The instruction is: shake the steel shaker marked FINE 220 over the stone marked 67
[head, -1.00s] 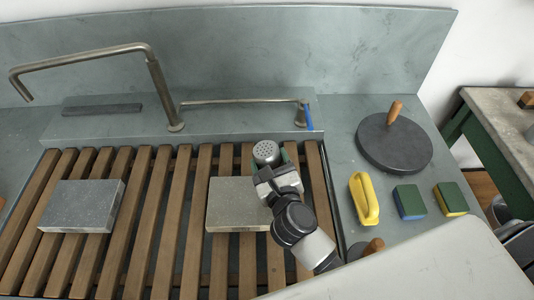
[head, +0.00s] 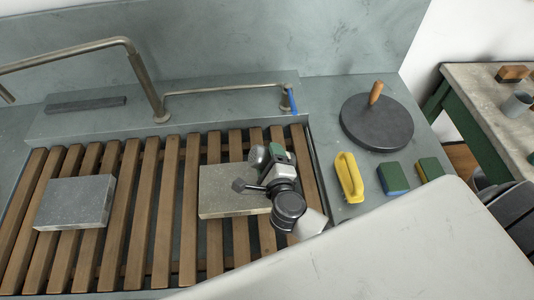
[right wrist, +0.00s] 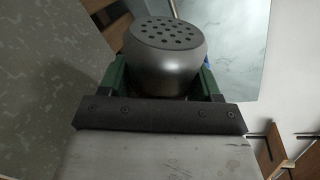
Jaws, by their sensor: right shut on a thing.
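My right gripper (head: 272,160) is shut on a steel shaker (head: 257,156), above the upper right part of the right-hand grey stone (head: 225,192). The shaker lies tilted in the jaws in the head view. In the right wrist view the shaker (right wrist: 165,62) shows its domed, perforated top between the green fingers. I cannot read any marking on it. Another grey stone (head: 74,203) lies on the slats at the left. No number is legible on either stone. My left gripper is not in view.
Both stones lie on a wooden slatted rack (head: 147,215) in a grey sink. A metal faucet (head: 148,88) and a rail stand behind. A dark disc with a wooden handle (head: 376,125), a yellow brush (head: 349,178) and two sponges (head: 393,178) sit at right.

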